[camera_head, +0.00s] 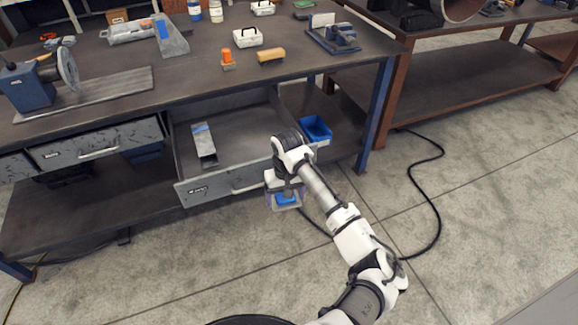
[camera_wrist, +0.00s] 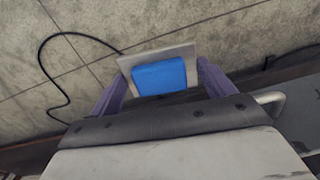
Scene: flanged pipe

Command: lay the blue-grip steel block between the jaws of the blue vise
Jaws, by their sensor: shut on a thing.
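The steel block with a blue grip (camera_head: 286,199) is held in my gripper (camera_head: 284,190), in front of the open drawer and below bench-top height. In the wrist view, the blue grip (camera_wrist: 160,75) sits against a flat pale steel plate between the two purple fingers (camera_wrist: 161,82), which are shut on it. The blue vise (camera_head: 342,38) stands on a flat base at the right of the bench top, beyond and above my gripper. Its jaw gap is too small to make out.
The open drawer (camera_head: 243,181) holds a long grey piece with a blue patch (camera_head: 203,143). A blue bin (camera_head: 316,128) is on the lower shelf. An orange-topped object (camera_head: 227,60), a tan block (camera_head: 271,55) and a white case (camera_head: 247,38) stand left of the vise.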

